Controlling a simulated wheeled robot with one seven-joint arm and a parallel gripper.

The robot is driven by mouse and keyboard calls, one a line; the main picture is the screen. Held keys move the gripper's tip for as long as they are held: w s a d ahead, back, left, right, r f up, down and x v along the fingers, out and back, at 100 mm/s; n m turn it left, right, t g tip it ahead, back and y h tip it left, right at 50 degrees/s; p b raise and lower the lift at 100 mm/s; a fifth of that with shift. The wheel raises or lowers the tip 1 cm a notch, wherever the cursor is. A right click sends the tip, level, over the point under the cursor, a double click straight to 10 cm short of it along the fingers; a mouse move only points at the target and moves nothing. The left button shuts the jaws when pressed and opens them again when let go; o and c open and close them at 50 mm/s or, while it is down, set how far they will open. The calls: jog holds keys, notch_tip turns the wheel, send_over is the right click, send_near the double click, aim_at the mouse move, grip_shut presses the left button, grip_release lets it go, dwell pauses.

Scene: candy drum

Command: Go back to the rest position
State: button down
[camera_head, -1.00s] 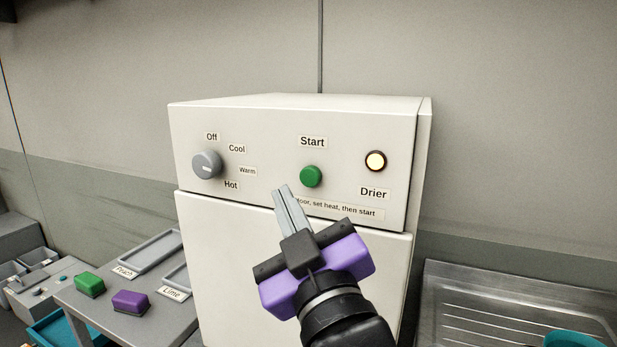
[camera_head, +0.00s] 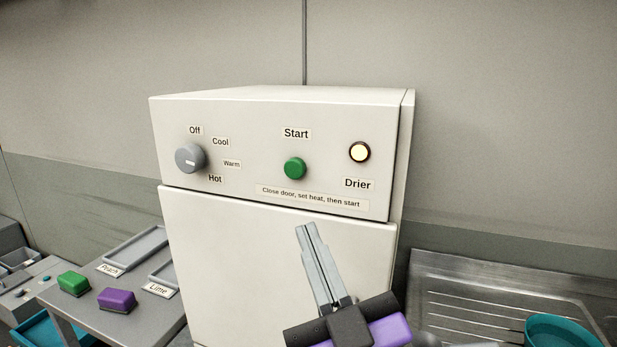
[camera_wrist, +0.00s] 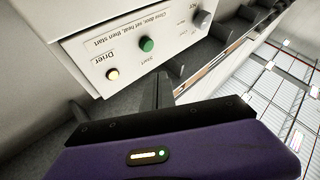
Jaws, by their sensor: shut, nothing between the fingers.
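My gripper (camera_head: 308,236) is in front of the drier door in the head view, below the start button. Its grey fingers are shut together with nothing between them; they also show in the wrist view (camera_wrist: 163,80). The drier (camera_head: 270,260) is a white box with its door shut. Its green start button (camera_head: 294,168) and lit round lamp (camera_head: 359,152) are on the front panel.
At left, a grey table (camera_head: 70,306) bears a green block (camera_head: 74,283), a purple block (camera_head: 117,300) and grey trays labelled Peach and Lime. At right are a ridged metal drainer (camera_head: 460,290) and a teal bowl (camera_head: 562,333). The wall is close behind.

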jog(key=s+d+f+m+g+h, duration=0.1)
jog(key=s+d+f+m+h, duration=0.1)
jog(key=s+d+f, duration=0.55)
jog(key=s+d+f+m+h, duration=0.3)
jog(key=s+d+f, duration=0.15)
jog(key=f, duration=0.65)
jog(key=s+d+f+m+g+h, duration=0.1)
jog(key=s+d+f+g, duration=0.2)
jog(key=s+f, duration=0.3)
jog(key=s+d+f+m+g+h, duration=0.1)
jog(key=s+f, duration=0.5)
jog(key=s, duration=0.8)
jog(key=d+g+h, duration=0.1)
jog(key=d+g, duration=0.1)
jog(key=d, duration=0.1)
jog(key=shift+s+d+f, duration=0.3)
jog(key=shift+s+f, duration=0.05)
jog(key=shift+s, duration=0.05)
